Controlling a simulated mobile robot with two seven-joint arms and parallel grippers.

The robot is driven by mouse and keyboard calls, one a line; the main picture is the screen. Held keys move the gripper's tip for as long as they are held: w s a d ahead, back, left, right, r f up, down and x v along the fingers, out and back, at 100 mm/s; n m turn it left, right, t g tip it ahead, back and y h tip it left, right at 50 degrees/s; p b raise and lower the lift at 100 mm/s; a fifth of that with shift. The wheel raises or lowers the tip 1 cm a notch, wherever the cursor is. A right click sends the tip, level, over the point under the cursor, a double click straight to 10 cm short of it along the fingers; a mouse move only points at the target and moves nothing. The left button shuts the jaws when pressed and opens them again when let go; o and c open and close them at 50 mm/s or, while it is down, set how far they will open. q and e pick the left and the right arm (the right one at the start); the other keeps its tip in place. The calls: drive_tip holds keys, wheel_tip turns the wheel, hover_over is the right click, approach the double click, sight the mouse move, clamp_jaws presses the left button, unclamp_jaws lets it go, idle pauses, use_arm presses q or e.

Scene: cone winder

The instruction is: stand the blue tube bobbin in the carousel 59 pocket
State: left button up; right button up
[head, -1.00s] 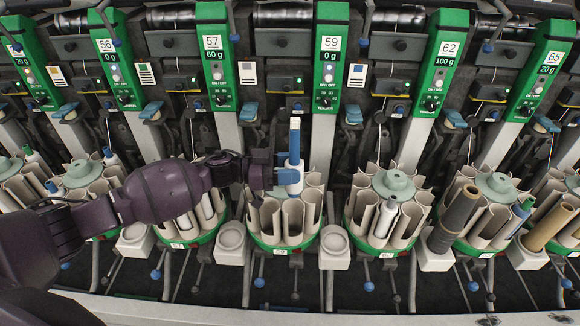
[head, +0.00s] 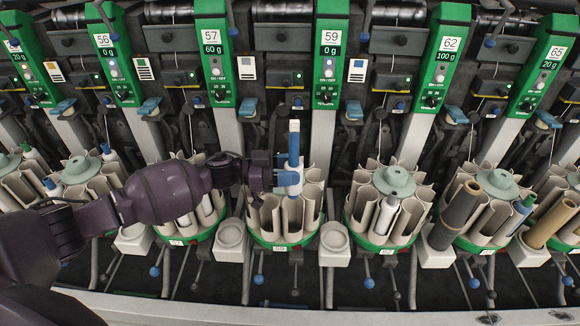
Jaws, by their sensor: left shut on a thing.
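The blue tube bobbin (head: 294,146) stands roughly upright in my left gripper (head: 287,177), with a pale tip on top and blue and white below. My left gripper is shut on it and comes in from the left. The bobbin is over the carousel 59 (head: 280,249), a ring of beige pockets on a green base below the green 59 panel (head: 329,62). The bobbin's lower end shows just below the fingers, in front of the carousel's pockets. Whether it is inside a pocket I cannot tell. My right gripper is not in view.
The carousel to the right (head: 383,245) holds a grey-white bobbin (head: 386,214). Beige cup blocks (head: 231,236) stand between carousels. Green panels and grey posts rise close behind.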

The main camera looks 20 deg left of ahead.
use_arm(q)
drive_tip(key=shift+f, duration=0.35)
drive_tip(key=o, duration=0.9)
drive_tip(key=shift+r, duration=0.1)
drive_tip(key=shift+o, duration=0.6)
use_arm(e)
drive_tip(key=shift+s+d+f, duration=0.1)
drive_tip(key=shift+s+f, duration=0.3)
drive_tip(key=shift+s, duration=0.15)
use_arm(q)
wheel_tip(320, 180, up, 11)
drive_tip(key=shift+r+p, duration=0.1)
drive_tip(key=shift+p, duration=0.65)
wheel_tip(320, 180, up, 9)
drive_tip(key=shift+f+p, duration=0.15)
drive_tip(key=shift+p, duration=0.2)
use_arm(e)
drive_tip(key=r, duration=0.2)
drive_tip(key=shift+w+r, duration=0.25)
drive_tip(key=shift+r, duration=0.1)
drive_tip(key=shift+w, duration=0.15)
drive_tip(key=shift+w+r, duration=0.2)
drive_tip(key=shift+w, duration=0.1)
